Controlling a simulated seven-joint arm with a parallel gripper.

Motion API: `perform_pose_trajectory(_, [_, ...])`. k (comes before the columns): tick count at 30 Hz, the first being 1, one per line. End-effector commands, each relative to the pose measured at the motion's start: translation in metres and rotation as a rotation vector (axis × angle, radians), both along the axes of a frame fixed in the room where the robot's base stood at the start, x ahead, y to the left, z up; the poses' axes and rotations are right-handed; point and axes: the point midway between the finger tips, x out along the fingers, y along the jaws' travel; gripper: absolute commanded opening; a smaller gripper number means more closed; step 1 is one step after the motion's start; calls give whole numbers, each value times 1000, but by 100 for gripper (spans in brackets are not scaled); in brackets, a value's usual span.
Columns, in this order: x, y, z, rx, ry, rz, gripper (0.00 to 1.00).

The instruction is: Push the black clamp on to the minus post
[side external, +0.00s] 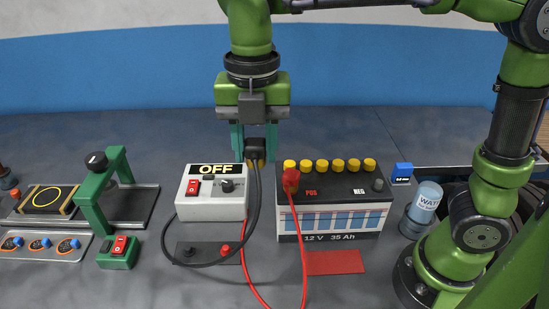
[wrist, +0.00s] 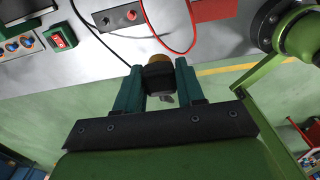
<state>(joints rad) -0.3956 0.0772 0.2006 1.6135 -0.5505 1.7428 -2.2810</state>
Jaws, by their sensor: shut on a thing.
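My gripper (side external: 254,156) is shut on the black clamp (side external: 256,147), which sits between the teal fingers. In the wrist view the clamp (wrist: 159,77) is dark, with an orange-yellow part at its far end. The gripper is at the battery's left, near the charger's back right corner. The battery (side external: 333,222) has a bare grey minus post (side external: 378,185) at its right end, by the NEG label, well right of my gripper. The red clamp (side external: 291,178) is at the POS end. A black cable hangs from the black clamp.
The charger (side external: 211,207) shows OFF beside the battery's left. A dark plate (side external: 208,254) with two terminals lies in front. A water bottle (side external: 421,210) and a small blue box (side external: 402,172) stand right of the battery. A green press frame (side external: 97,205) is at left.

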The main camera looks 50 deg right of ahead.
Motion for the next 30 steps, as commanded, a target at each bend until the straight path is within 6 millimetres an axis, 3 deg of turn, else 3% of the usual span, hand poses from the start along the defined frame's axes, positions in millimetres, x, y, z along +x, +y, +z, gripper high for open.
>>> perform_pose_trajectory(11, [-20,-98,10,-1,-1,-271,9])
perform_pose_trajectory(18, [-66,-182,10,1,0,-550,9])
perform_pose_trajectory(24, [-103,-220,1,1,2,-710,9])
perform_pose_trajectory(28, [-121,-235,-5,0,2,-783,9])
perform_pose_trajectory(30, [-119,-233,-19,-4,7,-774,9])
